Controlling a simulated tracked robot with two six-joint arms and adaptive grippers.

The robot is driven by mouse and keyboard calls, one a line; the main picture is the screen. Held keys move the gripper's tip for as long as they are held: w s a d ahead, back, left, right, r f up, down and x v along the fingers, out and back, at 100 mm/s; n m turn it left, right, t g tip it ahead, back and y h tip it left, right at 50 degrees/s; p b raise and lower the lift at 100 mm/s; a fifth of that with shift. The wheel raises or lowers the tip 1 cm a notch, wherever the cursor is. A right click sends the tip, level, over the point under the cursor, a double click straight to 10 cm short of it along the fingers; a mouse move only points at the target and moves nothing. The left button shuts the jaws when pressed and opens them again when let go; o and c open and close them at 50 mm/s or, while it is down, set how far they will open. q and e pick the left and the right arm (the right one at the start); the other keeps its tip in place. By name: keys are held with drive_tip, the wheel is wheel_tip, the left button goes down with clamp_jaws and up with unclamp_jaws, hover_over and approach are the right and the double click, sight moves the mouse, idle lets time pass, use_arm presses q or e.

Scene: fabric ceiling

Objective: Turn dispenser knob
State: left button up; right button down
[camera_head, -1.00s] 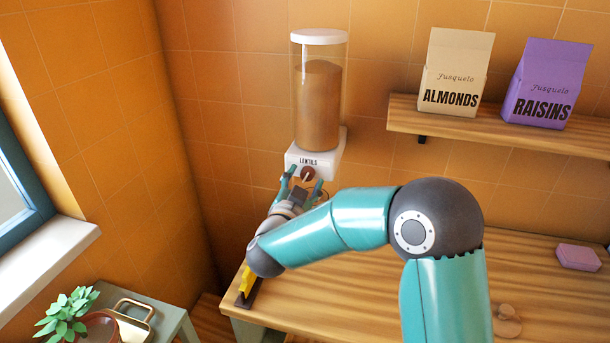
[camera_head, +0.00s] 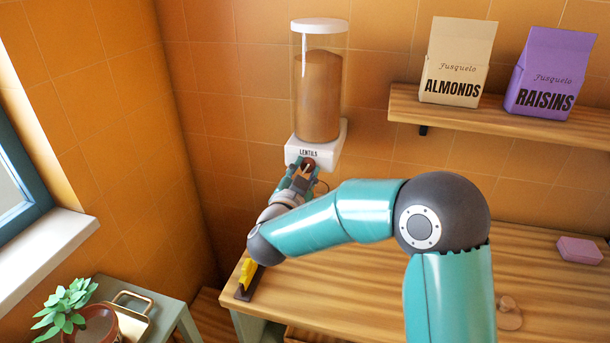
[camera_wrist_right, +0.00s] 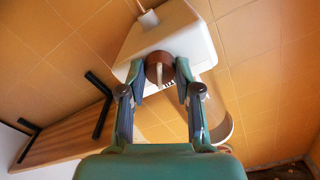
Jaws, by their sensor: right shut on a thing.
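The lentils dispenser (camera_head: 318,95) hangs on the orange tiled wall, a clear cylinder filled with brown lentils above a white base (camera_head: 330,146). Its round brown knob (camera_head: 308,164) is on the front of the base under the LENTILS label. My right gripper (camera_head: 306,170) is at the knob, with its fingers on either side of it. In the right wrist view, the knob (camera_wrist_right: 159,69) with a pale ridge sits between the two fingertips of the right gripper (camera_wrist_right: 159,75), which are closed on it. My left gripper is in neither view.
A wooden counter (camera_head: 390,285) lies below, with a yellow object (camera_head: 247,271) at its left end and a pink block (camera_head: 579,250) at right. A wall shelf (camera_head: 500,125) holds almonds (camera_head: 457,62) and raisins (camera_head: 550,75) packages. A plant (camera_head: 68,305) stands lower left.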

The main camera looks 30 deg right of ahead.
drive_tip(key=m+b, duration=0.2)
drive_tip(key=b, duration=0.1)
drive_tip(key=m+b, duration=0.2)
drive_tip(key=b, duration=0.1)
drive_tip(key=shift+f+b, duration=0.3)
drive_tip(key=shift+b, duration=0.05)
drive_tip(key=shift+r+m+b, duration=0.2)
drive_tip(key=shift+m+b, duration=0.1)
drive_tip(key=shift+m, duration=0.1)
drive_tip(key=c, duration=0.8)
unclamp_jaws()
drive_tip(key=v, duration=1.2)
